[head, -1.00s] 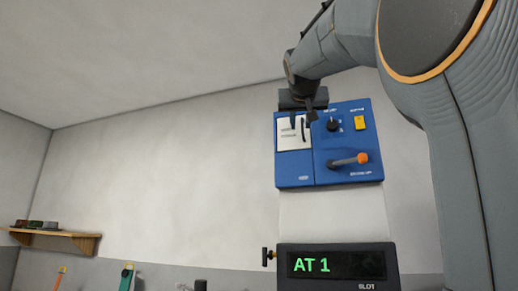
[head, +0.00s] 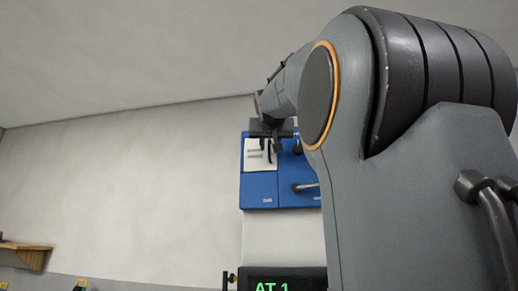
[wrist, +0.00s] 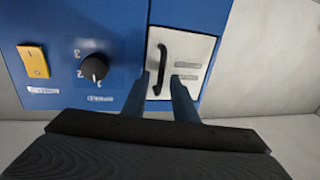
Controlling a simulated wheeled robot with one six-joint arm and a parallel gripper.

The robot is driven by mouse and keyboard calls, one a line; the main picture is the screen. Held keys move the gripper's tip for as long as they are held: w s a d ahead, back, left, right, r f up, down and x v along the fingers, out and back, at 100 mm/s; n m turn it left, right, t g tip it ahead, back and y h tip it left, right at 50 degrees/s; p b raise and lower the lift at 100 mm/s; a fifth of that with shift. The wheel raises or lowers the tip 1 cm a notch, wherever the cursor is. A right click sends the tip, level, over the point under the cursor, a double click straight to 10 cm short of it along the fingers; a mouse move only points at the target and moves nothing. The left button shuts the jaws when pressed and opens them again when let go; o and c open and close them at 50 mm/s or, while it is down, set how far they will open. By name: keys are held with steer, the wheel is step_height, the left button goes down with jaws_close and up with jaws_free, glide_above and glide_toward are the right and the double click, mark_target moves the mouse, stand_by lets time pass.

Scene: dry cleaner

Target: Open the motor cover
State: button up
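The motor cover appears to be the white panel (head: 251,164) at the upper left of a blue wall box (head: 259,190). It looks closed. In the wrist view the white cover (wrist: 195,72) has a black bar handle (wrist: 161,62) along one side and small labels. My gripper (wrist: 160,78) is open, its two fingers apart on either side of the handle's lower end. I cannot tell whether they touch it. In the head view my gripper (head: 270,149) is in front of the cover, and hides the handle's detail.
A black selector knob (wrist: 94,68) and a yellow switch (wrist: 34,61) are beside the cover. A green-lettered display (head: 284,283) is below the box, and a wooden shelf (head: 26,256) is at far left.

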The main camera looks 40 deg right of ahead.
steer(key=shift+c, duration=0.4)
jaws_close()
stand_by(0.9)
